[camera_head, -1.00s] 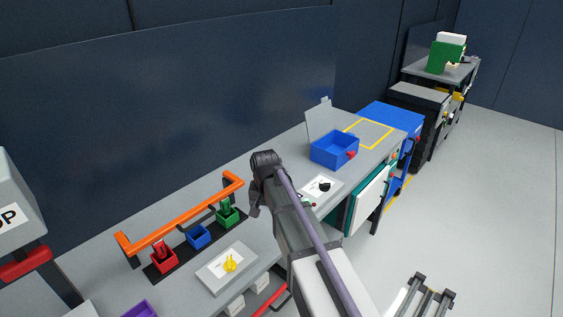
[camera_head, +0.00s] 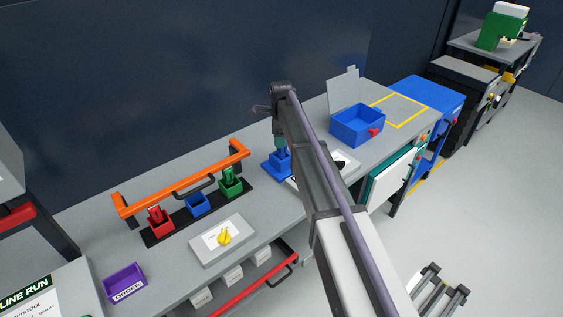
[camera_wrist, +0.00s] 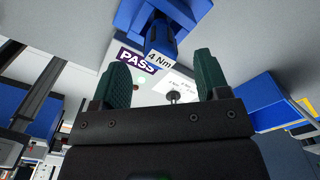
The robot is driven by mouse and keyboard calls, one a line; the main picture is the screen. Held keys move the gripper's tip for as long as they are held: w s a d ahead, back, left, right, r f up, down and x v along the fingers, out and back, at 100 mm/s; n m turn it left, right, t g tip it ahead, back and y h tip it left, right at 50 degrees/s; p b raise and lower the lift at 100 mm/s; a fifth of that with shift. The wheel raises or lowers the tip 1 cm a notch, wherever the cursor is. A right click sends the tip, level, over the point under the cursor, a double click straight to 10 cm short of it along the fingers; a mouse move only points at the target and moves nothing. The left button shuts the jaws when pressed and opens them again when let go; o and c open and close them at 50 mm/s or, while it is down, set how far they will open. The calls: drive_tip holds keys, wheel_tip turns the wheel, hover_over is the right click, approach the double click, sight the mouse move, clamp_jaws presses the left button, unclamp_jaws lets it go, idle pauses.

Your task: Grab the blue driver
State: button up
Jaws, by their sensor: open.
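A blue driver (camera_head: 278,165) with a blue base stands on the grey bench, partly hidden by my arm. In the wrist view a blue body (camera_wrist: 160,38) with a "4 Nm" label, which looks like the driver, is just beyond the fingertips, near a purple "PASS" label (camera_wrist: 137,62). My gripper (camera_head: 281,143) is just above the driver in the head view. In the wrist view my gripper (camera_wrist: 163,78) has its two green fingers apart with nothing between them. I cannot tell whether they touch the driver.
To the left, a rack holds a red driver (camera_head: 158,220), an empty-looking blue socket (camera_head: 197,206) and a green driver (camera_head: 230,182) under an orange rail (camera_head: 180,182). A blue open box (camera_head: 357,126) stands right.

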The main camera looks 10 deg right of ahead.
sight(282, 154)
drive_tip(key=shift+d+f, duration=0.1)
drive_tip(key=shift+f, duration=0.35)
wheel_tip(282, 154, down, 5)
drive_tip(key=b, duration=0.5)
drive_tip(key=shift+r, duration=0.25)
drive_tip(key=c, duration=1.1)
